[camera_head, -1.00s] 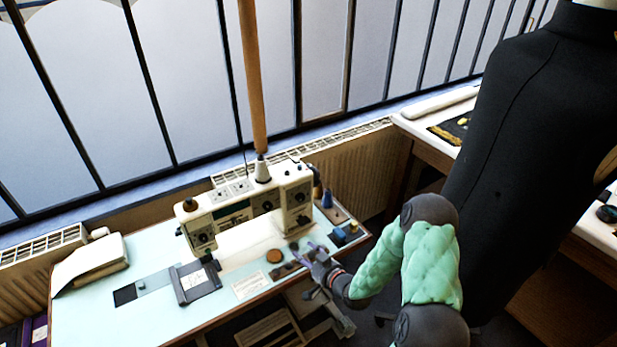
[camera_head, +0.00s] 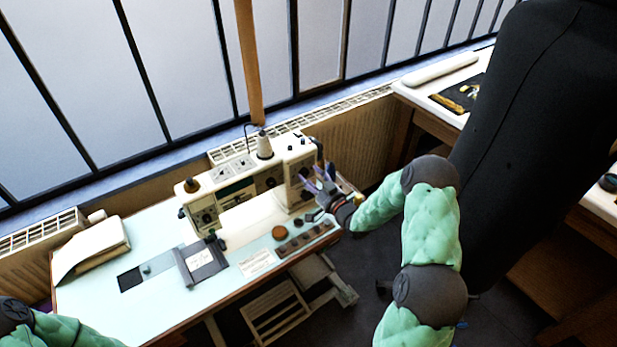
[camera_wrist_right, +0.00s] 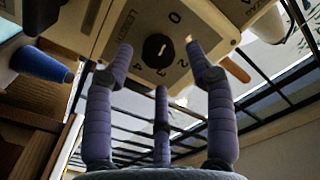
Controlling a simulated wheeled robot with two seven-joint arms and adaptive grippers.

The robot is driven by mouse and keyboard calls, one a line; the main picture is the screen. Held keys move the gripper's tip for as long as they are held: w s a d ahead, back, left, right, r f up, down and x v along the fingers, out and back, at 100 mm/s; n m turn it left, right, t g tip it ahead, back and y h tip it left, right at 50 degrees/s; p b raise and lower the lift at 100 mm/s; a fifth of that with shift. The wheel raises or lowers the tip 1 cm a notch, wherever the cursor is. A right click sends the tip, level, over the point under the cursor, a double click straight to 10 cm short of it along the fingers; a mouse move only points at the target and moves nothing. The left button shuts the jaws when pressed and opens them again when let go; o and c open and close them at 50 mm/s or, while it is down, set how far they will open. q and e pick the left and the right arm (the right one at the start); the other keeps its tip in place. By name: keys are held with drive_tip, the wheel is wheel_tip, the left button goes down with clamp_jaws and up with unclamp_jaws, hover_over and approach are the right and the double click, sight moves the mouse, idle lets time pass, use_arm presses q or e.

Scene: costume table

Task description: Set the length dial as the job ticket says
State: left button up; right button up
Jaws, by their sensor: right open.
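The cream sewing machine (camera_head: 230,190) stands on the pale blue table. The right wrist view shows its length dial (camera_wrist_right: 157,47), a round black knob on a cream panel with figures including 0, 2, 3 and 4 around it. A small pale mark shows on the knob; which figure it points at I cannot tell. My right gripper (camera_head: 322,190) is at the machine's right end. In the wrist view its purple fingers (camera_wrist_right: 162,75) are open and spread around the dial, apart from it. A printed card (camera_head: 256,263), possibly the job ticket, lies in front; its text is unreadable.
A dark plate with a white label (camera_head: 200,262) and a brown disc (camera_head: 279,232) lie in front of the machine. A blue cone (camera_wrist_right: 40,65) is left of my fingers in the wrist view. A black dress form (camera_head: 530,130) stands close to my right arm.

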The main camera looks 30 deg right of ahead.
drive_tip(key=shift+w+a, duration=0.1)
drive_tip(key=shift+w, duration=0.8)
drive_tip(key=c, duration=1.1)
